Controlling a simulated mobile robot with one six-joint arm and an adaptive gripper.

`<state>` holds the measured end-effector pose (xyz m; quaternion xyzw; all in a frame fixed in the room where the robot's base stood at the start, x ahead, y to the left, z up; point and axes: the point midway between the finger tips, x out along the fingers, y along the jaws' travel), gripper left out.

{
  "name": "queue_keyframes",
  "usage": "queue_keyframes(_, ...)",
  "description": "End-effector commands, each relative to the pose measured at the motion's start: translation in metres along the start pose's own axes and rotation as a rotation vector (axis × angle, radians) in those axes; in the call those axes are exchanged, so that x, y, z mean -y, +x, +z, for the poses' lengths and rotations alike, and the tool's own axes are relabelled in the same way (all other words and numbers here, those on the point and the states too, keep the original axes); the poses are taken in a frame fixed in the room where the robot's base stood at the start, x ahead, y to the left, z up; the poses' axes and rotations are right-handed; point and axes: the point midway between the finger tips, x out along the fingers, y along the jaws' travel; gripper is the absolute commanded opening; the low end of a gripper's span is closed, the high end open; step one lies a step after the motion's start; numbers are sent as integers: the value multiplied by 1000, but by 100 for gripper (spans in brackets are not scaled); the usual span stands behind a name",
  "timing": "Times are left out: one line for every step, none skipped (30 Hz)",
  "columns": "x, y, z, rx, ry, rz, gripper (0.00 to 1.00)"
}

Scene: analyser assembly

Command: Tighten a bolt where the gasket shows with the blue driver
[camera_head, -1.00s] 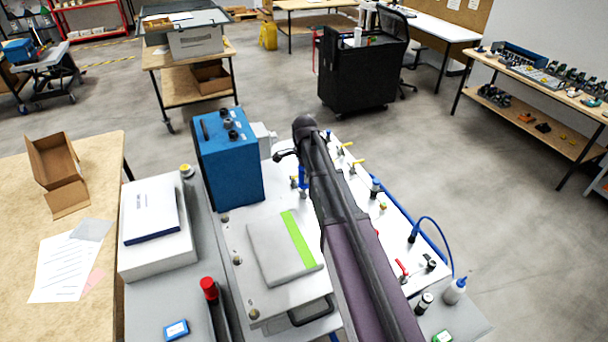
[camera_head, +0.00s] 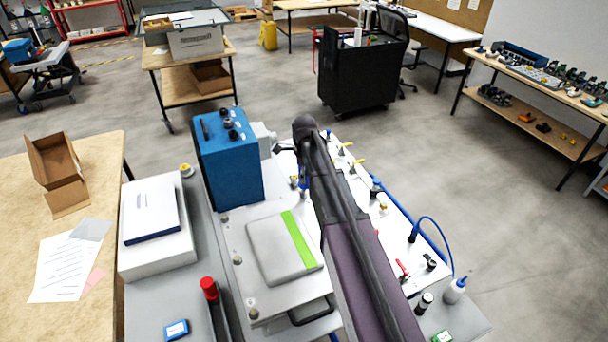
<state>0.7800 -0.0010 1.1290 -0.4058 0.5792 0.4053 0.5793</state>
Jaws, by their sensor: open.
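The analyser's pale deck (camera_head: 232,292) carries a grey square cover (camera_head: 275,250) with a bright green stripe. I cannot identify a blue driver. A red-capped dark tool (camera_head: 209,289) stands left of the deck. My arm crosses the deck from the bottom.
A tall blue box (camera_head: 230,165) stands at the deck's back left. The right panel (camera_head: 390,225) has valves, red and yellow handles and a blue hose (camera_head: 440,232). A white box (camera_head: 157,255) lies left. The floor at right is clear.

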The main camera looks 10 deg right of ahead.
Motion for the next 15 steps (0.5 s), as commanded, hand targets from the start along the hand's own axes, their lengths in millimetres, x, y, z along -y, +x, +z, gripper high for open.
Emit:
queue_keyframes(0,0,0,0,0,0,82)
queue_keyframes(0,0,0,0,-1,0,82)
queue_keyframes(0,0,0,0,-1,0,82)
queue_keyframes(0,0,0,0,-1,0,82)
queue_keyframes(0,0,0,0,-1,0,82)
queue_keyframes(0,0,0,0,-1,0,82)
queue_keyframes(0,0,0,0,-1,0,82)
queue_keyframes(0,0,0,0,-1,0,82)
queue_keyframes(0,0,0,0,-1,0,82)
queue_keyframes(0,0,0,0,-2,0,82)
queue_keyframes(0,0,0,0,-2,0,82)
queue_keyframes(0,0,0,0,-2,0,82)
queue_keyframes(0,0,0,0,-2,0,82)
queue_keyframes(0,0,0,0,-2,0,82)
queue_keyframes(0,0,0,0,-2,0,82)
